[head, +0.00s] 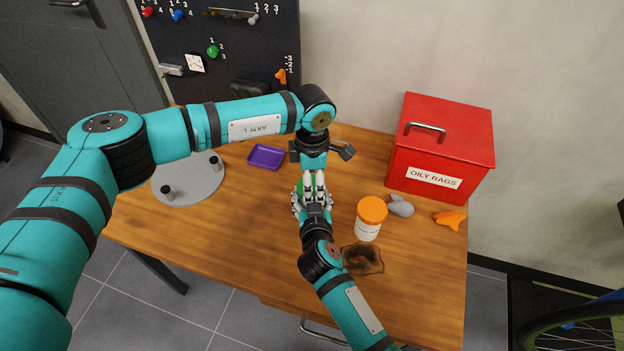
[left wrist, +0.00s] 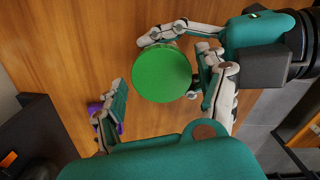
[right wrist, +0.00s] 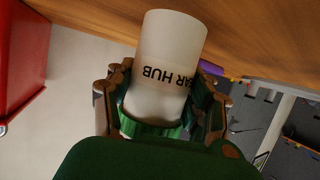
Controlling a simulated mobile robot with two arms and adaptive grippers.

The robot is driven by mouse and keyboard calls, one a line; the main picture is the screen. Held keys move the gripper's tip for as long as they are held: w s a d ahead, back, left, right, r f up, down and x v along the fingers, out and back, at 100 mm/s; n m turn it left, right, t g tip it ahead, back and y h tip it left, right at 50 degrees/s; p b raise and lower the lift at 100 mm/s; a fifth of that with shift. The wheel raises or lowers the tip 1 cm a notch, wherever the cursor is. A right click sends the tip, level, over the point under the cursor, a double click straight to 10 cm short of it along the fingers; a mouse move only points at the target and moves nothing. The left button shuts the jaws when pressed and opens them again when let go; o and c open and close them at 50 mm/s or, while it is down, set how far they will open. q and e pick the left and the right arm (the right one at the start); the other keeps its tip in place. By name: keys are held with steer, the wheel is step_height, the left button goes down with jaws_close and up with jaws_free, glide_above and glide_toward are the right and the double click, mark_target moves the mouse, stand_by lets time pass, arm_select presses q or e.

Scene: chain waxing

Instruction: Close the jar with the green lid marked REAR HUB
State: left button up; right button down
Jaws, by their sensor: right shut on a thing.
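The frosted white jar (right wrist: 168,55) marked "…AR HUB" shows in the right wrist view with its print upside down. My right gripper (right wrist: 163,80) is shut on the jar, one finger on each side. The green lid (left wrist: 162,75) shows from above in the left wrist view as a round disc, and its edge (right wrist: 150,128) shows at the jar's mouth end. I cannot tell if it is tight. My left gripper (left wrist: 160,95) is open, its fingers spread apart beside the lid. In the head view the lid (head: 300,188) is mostly hidden by fingers.
A white jar with an orange lid (head: 372,210) stands right of the grippers, by a dark stain (head: 362,259). A grey piece (head: 401,206), an orange piece (head: 449,219) and a red bin (head: 440,150) lie farther right. A purple tray (head: 266,157) and grey disc (head: 190,183) are left.

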arm_select(q)
steer(key=shift+o, duration=0.5)
steer(key=shift+r, duration=2.3)
steer(key=n, duration=0.3)
steer(key=r+n, duration=0.1)
steer(key=n, duration=0.1)
steer(key=shift+s+d+r+n, duration=0.1)
steer(key=shift+n, duration=0.3)
steer(key=n, duration=0.2)
steer(key=r+n, duration=0.1)
steer(key=n, duration=0.4)
steer(key=shift+r+n, duration=0.35)
steer(key=shift+n, duration=0.05)
